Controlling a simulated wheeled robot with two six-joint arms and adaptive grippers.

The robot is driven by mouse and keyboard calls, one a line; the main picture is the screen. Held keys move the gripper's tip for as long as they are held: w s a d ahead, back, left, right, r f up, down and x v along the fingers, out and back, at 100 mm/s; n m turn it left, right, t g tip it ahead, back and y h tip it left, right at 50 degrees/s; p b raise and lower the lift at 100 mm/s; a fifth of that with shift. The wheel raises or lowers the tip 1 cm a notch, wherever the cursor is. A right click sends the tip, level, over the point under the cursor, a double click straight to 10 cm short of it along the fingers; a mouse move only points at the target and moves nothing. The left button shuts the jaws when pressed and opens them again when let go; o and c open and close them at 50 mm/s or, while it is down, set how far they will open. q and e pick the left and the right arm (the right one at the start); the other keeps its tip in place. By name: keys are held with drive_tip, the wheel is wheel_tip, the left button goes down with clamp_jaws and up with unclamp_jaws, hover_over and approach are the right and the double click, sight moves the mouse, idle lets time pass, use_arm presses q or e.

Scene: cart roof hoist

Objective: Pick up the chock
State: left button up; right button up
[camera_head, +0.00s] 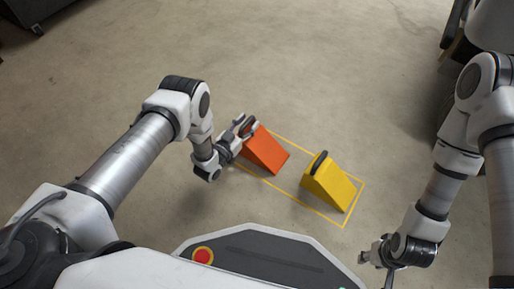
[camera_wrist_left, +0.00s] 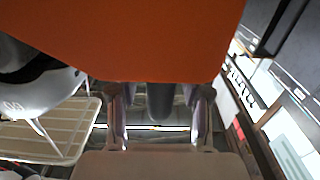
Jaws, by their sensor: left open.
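An orange wedge chock (camera_head: 266,152) and a yellow wedge chock (camera_head: 328,187) with a dark handle (camera_head: 320,161) stand on the floor inside a yellow outline. My left gripper (camera_head: 246,127) is open at the upper left end of the orange chock, by its dark handle. In the left wrist view the orange chock (camera_wrist_left: 140,40) fills the top, and a dark round bar (camera_wrist_left: 160,100) shows between the two fingers. Contact cannot be told. My right gripper (camera_head: 372,256) hangs at the lower right, apart from both chocks; its finger gap is unclear.
The yellow floor outline (camera_head: 316,212) surrounds the chocks. The concrete floor (camera_head: 300,60) beyond them is clear. A dark object on casters (camera_head: 30,14) stands at the top left. Dark wheel-like shapes (camera_head: 436,105) stand at the right edge, partly behind my right arm.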

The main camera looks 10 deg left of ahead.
use_arm(q)
drive_tip(key=shift+r, duration=0.1)
clamp_jaws()
